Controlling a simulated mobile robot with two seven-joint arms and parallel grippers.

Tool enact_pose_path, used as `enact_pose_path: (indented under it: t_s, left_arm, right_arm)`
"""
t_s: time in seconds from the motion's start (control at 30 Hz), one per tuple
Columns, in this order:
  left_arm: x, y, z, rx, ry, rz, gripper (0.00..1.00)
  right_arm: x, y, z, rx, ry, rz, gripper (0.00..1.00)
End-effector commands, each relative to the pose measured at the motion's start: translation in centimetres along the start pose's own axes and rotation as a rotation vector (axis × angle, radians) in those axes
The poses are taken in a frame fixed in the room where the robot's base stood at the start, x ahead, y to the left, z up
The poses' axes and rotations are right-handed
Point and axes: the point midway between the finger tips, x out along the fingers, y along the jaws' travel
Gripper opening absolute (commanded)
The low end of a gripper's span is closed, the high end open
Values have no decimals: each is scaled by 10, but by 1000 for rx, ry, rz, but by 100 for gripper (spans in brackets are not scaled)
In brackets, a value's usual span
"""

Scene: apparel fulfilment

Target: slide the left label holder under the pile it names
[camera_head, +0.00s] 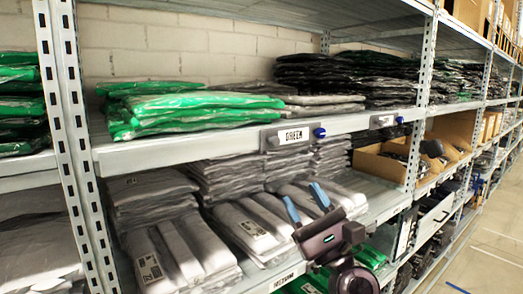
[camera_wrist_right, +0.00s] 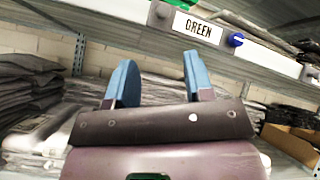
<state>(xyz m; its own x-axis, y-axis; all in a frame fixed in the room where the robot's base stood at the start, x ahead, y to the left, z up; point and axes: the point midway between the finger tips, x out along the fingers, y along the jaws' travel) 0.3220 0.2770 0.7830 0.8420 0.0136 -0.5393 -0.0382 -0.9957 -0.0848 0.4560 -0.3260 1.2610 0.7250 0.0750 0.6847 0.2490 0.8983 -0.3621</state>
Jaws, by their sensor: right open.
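The left label holder (camera_head: 294,135), a grey plate reading GREEN with a grey knob at its left end and a blue one at its right, sits on the upper shelf's front edge. It is below grey bags (camera_head: 320,104), right of the green pile (camera_head: 190,108). It also shows in the right wrist view (camera_wrist_right: 197,28). My right gripper (camera_head: 306,203) is open and empty, its blue fingers apart, below the holder and in front of the lower shelf. In its wrist view the fingers (camera_wrist_right: 157,72) point up, short of the holder. My left gripper is not in view.
A second label holder (camera_head: 383,121) sits farther right on the same edge, below a black pile (camera_head: 345,75). Grey bagged piles (camera_head: 165,255) fill the lower shelf. A shelf upright (camera_head: 68,130) stands at the left. Cardboard boxes (camera_head: 383,163) are at the right.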

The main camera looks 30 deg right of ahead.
Motion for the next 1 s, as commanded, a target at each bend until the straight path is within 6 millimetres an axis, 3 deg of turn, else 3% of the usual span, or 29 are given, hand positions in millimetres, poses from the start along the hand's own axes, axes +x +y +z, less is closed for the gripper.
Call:
enact_pose_path:
  t_s: [0.1, 0.3, 0.57, 1.0]
  left_arm:
    - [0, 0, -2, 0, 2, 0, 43]
    - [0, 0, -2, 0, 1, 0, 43]
    - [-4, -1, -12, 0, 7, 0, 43]
    - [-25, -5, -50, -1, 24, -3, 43]
  right_arm:
    - [0, -4, 6, 259, -21, -16, 48]
    - [0, -6, 6, 470, -26, -27, 48]
    - [13, -7, 9, 508, -29, -27, 48]
    - [81, -9, 10, 504, -27, -26, 48]
